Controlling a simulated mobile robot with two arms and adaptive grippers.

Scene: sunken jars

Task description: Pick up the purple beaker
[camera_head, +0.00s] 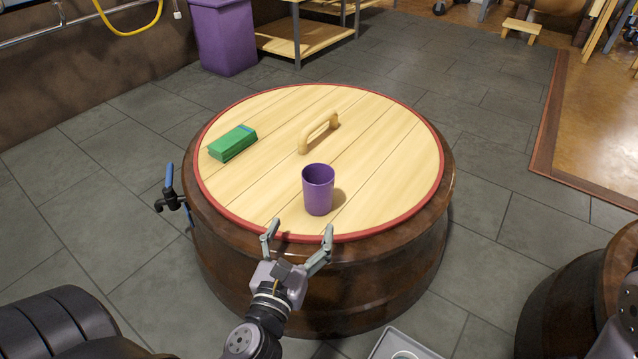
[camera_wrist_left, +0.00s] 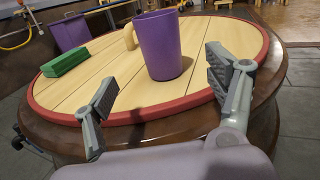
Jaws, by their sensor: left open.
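The purple beaker (camera_head: 318,189) stands upright on the round wooden lid (camera_head: 376,180) of a large brown jar, near the lid's front edge. In the left wrist view the beaker (camera_wrist_left: 163,48) shows ahead, beyond the fingertips and between them. My left gripper (camera_head: 298,232) is open and empty at the lid's front rim, short of the beaker and apart from it. Its two fingers also show in the left wrist view (camera_wrist_left: 158,82), spread wide. My right gripper is not seen.
A green block (camera_head: 232,143) lies at the lid's left, and a wooden handle (camera_head: 319,133) rises behind the beaker. A tap with a blue lever (camera_head: 169,178) sticks out at the jar's left. A second brown jar (camera_head: 570,300) stands at lower right. The lid's right side is clear.

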